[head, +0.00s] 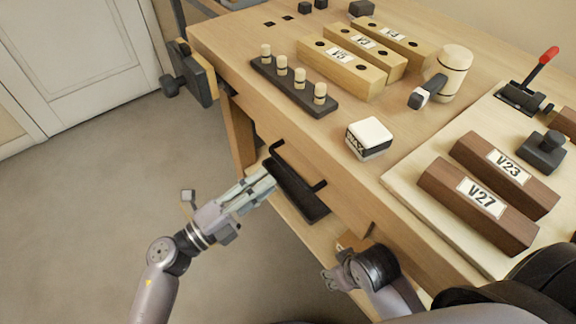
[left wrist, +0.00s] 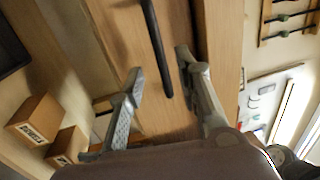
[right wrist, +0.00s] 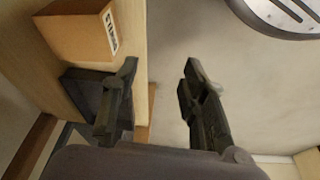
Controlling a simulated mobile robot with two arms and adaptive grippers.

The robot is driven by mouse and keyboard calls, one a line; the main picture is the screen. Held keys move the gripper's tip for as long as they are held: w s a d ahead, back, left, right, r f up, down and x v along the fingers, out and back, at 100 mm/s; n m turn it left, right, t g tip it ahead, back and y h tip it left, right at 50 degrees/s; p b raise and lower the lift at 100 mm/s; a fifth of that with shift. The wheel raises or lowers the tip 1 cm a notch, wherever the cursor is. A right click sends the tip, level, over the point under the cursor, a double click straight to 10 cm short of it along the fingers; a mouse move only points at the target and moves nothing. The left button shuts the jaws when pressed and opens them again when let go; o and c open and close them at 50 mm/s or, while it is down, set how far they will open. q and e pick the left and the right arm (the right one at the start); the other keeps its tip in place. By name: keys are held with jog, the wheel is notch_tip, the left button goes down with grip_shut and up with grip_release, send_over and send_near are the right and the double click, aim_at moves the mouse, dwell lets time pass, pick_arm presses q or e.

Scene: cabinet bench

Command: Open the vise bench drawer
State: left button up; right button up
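The bench drawer front (head: 340,198) is wooden and sits below the bench top edge in the head view. It appears closed. Its dark bar handle (head: 299,190) faces my left arm; it also shows in the left wrist view (left wrist: 156,42). My left gripper (head: 268,178) is open at the left part of the handle. In the left wrist view, the bar's end lies between the spread fingers (left wrist: 160,68), with no clear contact. My right gripper (head: 330,280) is low near the bench front. Its fingers are apart and empty in the right wrist view (right wrist: 160,68).
A vise (head: 200,78) is on the bench's left end. The top holds a peg rack (head: 295,92), a mallet (head: 452,72), a white-topped block (head: 369,137) and labelled wooden blocks (head: 480,200). A labelled box (right wrist: 80,28) is near my right gripper. Open floor lies left.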

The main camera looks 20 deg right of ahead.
aim_at(288, 166)
pick_arm(q)
jog(key=x, duration=0.7)
jog(key=shift+c, duration=0.5)
grip_shut()
jog(key=shift+f, duration=0.1)
